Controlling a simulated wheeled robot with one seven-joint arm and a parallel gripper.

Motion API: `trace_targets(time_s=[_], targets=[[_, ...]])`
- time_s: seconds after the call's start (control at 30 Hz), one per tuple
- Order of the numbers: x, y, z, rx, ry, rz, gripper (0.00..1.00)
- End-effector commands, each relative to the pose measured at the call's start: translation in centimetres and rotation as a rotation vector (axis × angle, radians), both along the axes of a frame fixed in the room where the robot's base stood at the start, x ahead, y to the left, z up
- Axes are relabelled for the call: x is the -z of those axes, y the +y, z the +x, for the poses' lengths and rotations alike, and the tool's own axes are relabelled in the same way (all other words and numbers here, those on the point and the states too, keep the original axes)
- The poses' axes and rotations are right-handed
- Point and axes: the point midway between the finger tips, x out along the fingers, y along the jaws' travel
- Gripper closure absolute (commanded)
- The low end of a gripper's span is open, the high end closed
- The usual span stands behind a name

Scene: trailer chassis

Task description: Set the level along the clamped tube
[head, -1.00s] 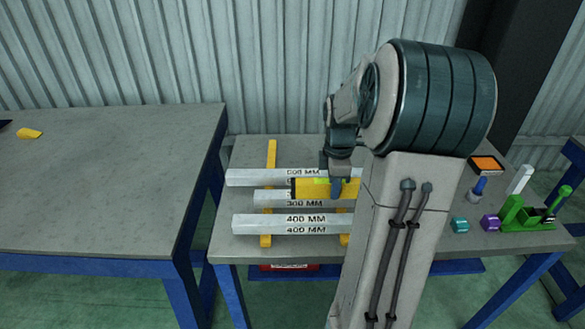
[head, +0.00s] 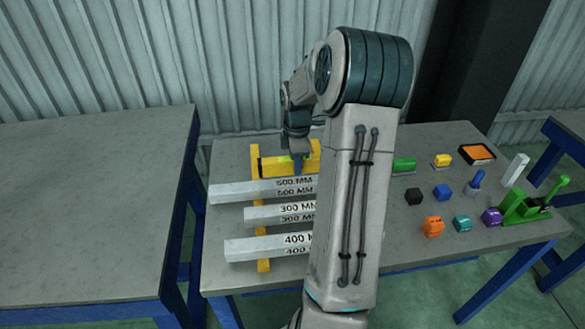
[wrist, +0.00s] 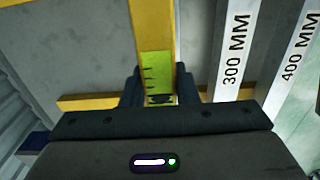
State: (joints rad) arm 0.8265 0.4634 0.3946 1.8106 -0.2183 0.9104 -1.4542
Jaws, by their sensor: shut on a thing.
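My gripper (head: 299,163) is shut on the yellow level (head: 274,167). In the wrist view, my fingers (wrist: 158,90) hold it from both sides at its green scale (wrist: 156,72). In the head view, the level appears just behind the 500 MM tube (head: 240,190), roughly parallel to it. The 300 MM tube (head: 262,215) and 400 MM tube (head: 255,247) lie nearer. Both also show right of the level in the wrist view, 300 MM (wrist: 236,25) and 400 MM (wrist: 298,50). I see no clamp on any tube. My arm hides their right ends.
Yellow rails (head: 263,264) support the tubes on the grey table. A bare grey table (head: 90,220) is at left. A corrugated wall is behind.

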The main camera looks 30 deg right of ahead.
Motion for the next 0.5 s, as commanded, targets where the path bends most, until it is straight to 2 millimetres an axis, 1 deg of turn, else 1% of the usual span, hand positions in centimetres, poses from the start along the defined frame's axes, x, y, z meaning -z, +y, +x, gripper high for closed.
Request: trace_targets(time_s=[0.03, 0.1, 0.23, 0.33, 0.5], targets=[[0.5, -0.3, 0.9, -0.001, 0.0, 0.001, 1.0], [1.2, -0.7, 2.0, -0.001, 0.0, 0.002, 1.0], [2.2, -1.4, 3.7, -0.002, 0.0, 0.001, 1.0], [2.8, -1.7, 4.5, -0.002, 0.0, 0.001, 1.0], [3.4, -2.0, 4.9, -0.002, 0.0, -0.001, 1.0]])
